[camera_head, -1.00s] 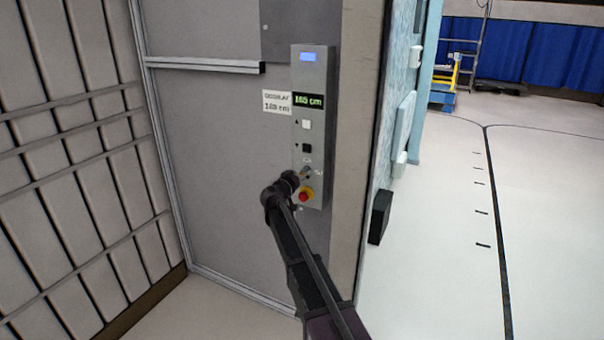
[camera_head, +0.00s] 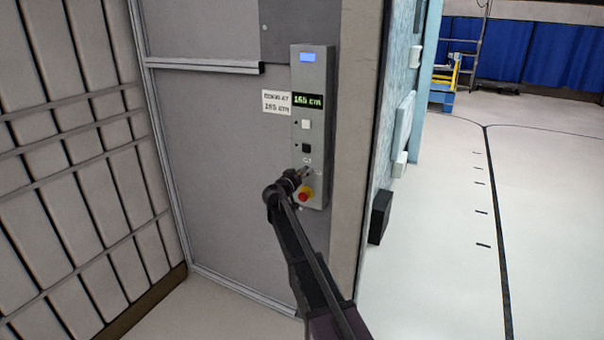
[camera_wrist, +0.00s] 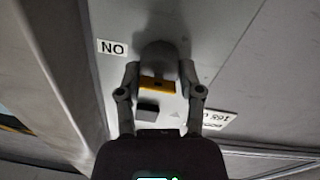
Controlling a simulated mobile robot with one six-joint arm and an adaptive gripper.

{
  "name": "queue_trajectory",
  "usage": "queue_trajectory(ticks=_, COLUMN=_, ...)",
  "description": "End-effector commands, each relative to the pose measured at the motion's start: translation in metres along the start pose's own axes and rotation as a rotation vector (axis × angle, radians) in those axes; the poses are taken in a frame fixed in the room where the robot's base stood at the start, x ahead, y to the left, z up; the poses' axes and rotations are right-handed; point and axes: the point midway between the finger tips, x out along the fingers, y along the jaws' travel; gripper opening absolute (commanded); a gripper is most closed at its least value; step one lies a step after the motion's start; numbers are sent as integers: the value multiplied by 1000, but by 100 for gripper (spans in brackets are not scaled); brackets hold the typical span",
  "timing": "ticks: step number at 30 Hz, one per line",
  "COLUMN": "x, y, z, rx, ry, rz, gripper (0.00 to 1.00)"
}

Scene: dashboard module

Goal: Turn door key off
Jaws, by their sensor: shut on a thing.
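The grey control panel (camera_head: 313,125) stands upright on the wall in the head view. The door key (camera_head: 304,172) is low on it, just above the red emergency button (camera_head: 304,196) with its yellow base. My gripper (camera_head: 298,177) reaches it from the lower left. In the wrist view my gripper (camera_wrist: 160,72) has its two fingers either side of an orange-yellow bar (camera_wrist: 157,85), which looks like the key's grip, and is shut on it. The key's exact angle is hard to tell.
A white button (camera_head: 306,125) and a black button (camera_head: 306,148) sit above the key. A display reading 165 cm (camera_head: 308,100) is higher up. A slatted wall (camera_head: 70,150) closes the left side; open floor (camera_head: 450,240) lies to the right.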

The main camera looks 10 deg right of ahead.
Motion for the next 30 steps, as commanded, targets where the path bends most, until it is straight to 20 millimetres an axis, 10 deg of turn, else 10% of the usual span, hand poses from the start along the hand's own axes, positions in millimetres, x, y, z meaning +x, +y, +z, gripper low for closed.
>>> queue_trajectory(ticks=30, x=4, y=-3, z=1, rx=-604, ry=36, rz=4, gripper=1)
